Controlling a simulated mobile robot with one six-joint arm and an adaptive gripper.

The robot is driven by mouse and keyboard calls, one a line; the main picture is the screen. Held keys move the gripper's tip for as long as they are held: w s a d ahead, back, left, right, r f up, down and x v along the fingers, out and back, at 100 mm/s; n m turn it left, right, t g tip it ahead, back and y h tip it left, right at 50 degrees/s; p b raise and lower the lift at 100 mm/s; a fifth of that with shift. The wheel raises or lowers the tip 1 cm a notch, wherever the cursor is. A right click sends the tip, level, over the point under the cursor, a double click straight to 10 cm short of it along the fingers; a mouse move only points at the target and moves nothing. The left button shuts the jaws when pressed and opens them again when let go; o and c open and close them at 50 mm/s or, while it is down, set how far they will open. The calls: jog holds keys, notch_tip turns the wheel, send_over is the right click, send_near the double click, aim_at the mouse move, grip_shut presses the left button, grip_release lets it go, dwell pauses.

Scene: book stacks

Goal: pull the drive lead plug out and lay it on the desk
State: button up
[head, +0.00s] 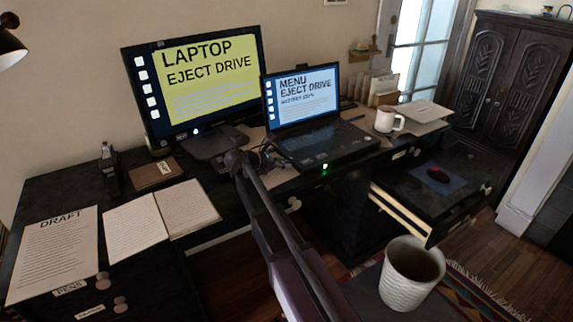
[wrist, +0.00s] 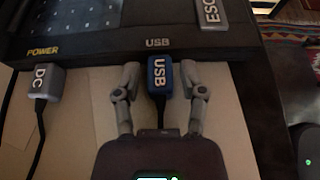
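The drive lead plug seems to be the blue plug marked USB (wrist: 158,82) in the wrist view. It sits at the port marked USB on the edge of the laptop (head: 325,140), with a dark lead running back from it. My gripper (wrist: 159,72) is open, with one finger on each side of the blue plug and gaps between. In the head view my gripper (head: 264,157) is at the laptop's left side, small and dark, and the plug cannot be made out there. The desk (head: 60,188) is dark, with a tan mat (wrist: 225,125) under the plug.
A grey DC plug (wrist: 43,82) sits left at the POWER port. A monitor (head: 195,80), open notebook (head: 160,218), white mug (head: 388,121) and open drawer (head: 425,195) surround the laptop.

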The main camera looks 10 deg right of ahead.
aim_at(275, 170)
grip_shut()
jog(key=shift+s+a, duration=0.15)
jog(key=shift+a, duration=0.15)
jog(key=shift+s+a, duration=0.1)
jog(key=shift+a, duration=0.25)
jog(key=shift+s+a, duration=0.1)
jog(key=shift+a, duration=0.2)
jog(key=shift+s+a, duration=0.25)
jog(key=shift+a, duration=0.45)
jog(key=shift+s+a, duration=0.1)
jog(key=shift+a, duration=0.2)
jog(key=shift+s+a, duration=0.25)
jog(key=shift+a, duration=0.45)
jog(key=shift+s+a, duration=0.1)
jog(key=shift+a, duration=0.05)
